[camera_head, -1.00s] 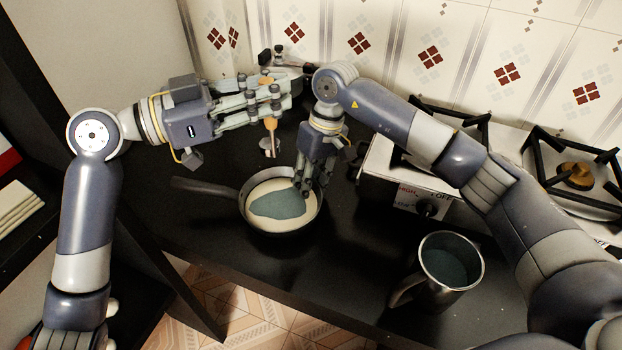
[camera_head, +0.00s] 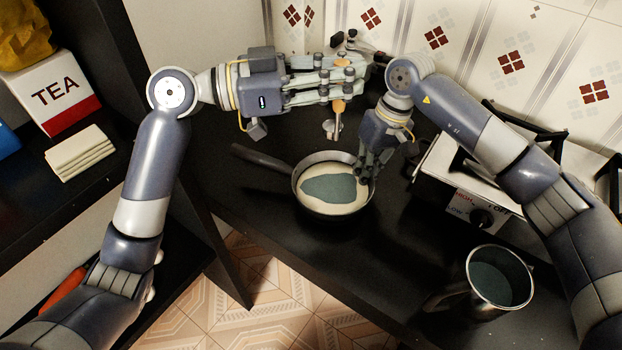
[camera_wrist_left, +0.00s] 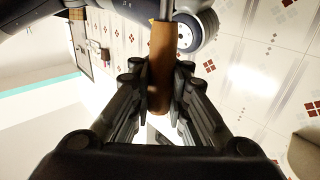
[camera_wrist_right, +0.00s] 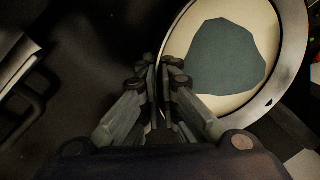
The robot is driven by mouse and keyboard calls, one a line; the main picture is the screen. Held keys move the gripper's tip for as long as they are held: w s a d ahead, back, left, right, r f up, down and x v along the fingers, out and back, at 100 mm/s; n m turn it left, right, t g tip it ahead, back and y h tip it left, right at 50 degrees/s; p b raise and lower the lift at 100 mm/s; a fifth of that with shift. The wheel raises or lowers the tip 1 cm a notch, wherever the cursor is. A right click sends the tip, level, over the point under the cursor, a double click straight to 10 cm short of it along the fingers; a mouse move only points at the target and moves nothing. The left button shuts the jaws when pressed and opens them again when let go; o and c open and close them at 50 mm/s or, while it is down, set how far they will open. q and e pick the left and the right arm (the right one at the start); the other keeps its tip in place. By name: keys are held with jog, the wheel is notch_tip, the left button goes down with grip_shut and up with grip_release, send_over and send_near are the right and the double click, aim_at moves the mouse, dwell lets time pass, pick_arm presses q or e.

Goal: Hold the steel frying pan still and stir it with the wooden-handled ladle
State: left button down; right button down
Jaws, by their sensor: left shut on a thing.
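The steel frying pan (camera_head: 312,209) stands on the black counter, its dark handle pointing left and a blue-grey patch on its pale inside. It also shows in the right wrist view (camera_wrist_right: 292,62). My left gripper (camera_head: 345,82) is shut on the ladle's wooden handle (camera_head: 338,107), above and behind the pan. The handle shows between the fingers in the left wrist view (camera_wrist_left: 162,65). A small metal part (camera_head: 329,127) shows below that gripper, apart from the pan. My right gripper (camera_head: 366,177) points down at the pan's right rim, its fingers close together. Whether they pinch the rim is unclear.
A stove (camera_head: 452,192) with a knob stands right of the pan. A steel mug (camera_head: 472,270) stands at the front right. A TEA box (camera_head: 52,92) and pale folded cloths (camera_head: 80,153) are on the left shelf. Counter left of the pan is clear.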

pick_arm(q)
notch_tip(320, 180, down, 17)
jog(key=shift+w+d+r, duration=0.2)
jog(key=shift+w+d, duration=0.05)
jog(key=shift+w, duration=0.1)
dwell(0.8)
jog(key=shift+s+d, duration=0.1)
jog(key=shift+d, duration=0.05)
dwell(0.4)
